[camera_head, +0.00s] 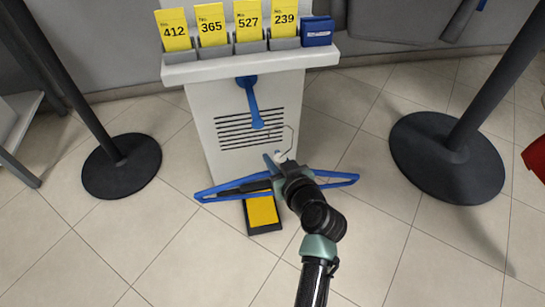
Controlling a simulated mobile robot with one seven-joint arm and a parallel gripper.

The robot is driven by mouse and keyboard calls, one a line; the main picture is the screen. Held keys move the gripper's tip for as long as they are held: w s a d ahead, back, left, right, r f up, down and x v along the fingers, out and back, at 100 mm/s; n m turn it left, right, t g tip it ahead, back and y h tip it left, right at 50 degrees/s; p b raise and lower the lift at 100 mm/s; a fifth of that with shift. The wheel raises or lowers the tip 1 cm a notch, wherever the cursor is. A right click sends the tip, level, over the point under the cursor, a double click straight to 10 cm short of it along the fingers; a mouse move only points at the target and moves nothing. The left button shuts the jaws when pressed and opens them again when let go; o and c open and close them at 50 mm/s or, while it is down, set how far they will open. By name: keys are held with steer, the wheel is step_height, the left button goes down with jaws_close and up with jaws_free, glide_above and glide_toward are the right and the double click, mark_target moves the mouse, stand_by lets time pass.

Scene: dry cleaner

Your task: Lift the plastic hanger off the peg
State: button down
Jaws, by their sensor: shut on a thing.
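A blue plastic hanger (222,188) with a thin wire hook (287,138) is in front of the white stand. My gripper (278,165) is shut on the middle of the hanger, which spreads out to both sides of it. My arm hides part of the hanger's right side. A blue peg (253,100) juts out from the front of the stand, below its top shelf. The hook shows to the right of the peg's rounded end, apart from it in this view.
The white stand (208,98) carries several yellow number cards (247,20) and a blue box (316,31). A black tray with a yellow pad (262,211) lies below the hanger. Dark posts on round bases (121,166) (446,157) stand left and right.

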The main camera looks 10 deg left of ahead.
steer(key=s+d+p, duration=0.3)
steer(key=s+p, duration=0.1)
steer(key=s, duration=0.6)
steer(key=shift+s+d+r+p, duration=0.15)
steer(key=shift+s+r+p, duration=0.15)
steer(key=shift+p, duration=0.05)
steer(key=shift+r, duration=0.1)
